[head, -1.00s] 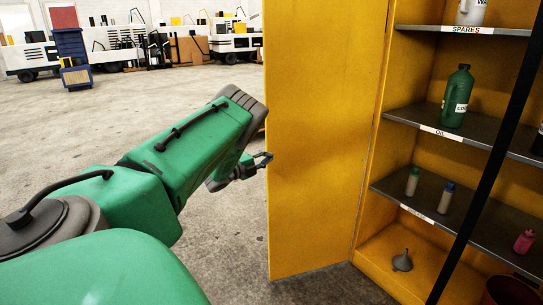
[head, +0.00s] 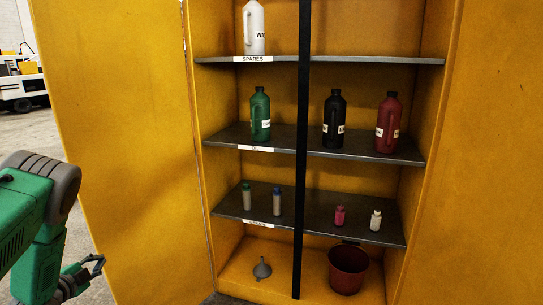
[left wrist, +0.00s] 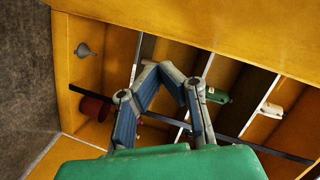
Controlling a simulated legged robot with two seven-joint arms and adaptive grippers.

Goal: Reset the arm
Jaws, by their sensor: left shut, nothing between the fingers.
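My left arm, green with grey joints, comes in at the left edge of the head view. My left gripper (head: 97,263) is low there, in front of the open left door (head: 115,120) of the yellow cabinet. In the left wrist view its two blue-grey fingers (left wrist: 160,70) come together at the tips, with nothing between them. Whether it touches the door cannot be told. My right gripper does not show.
The cabinet shelves hold a white jug (head: 254,28), a green bottle (head: 260,115), a black bottle (head: 334,118), a dark red bottle (head: 388,120) and several small bottles. A funnel (head: 262,269) and a red bucket (head: 348,270) stand at the bottom. A black vertical bar (head: 302,150) crosses in front.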

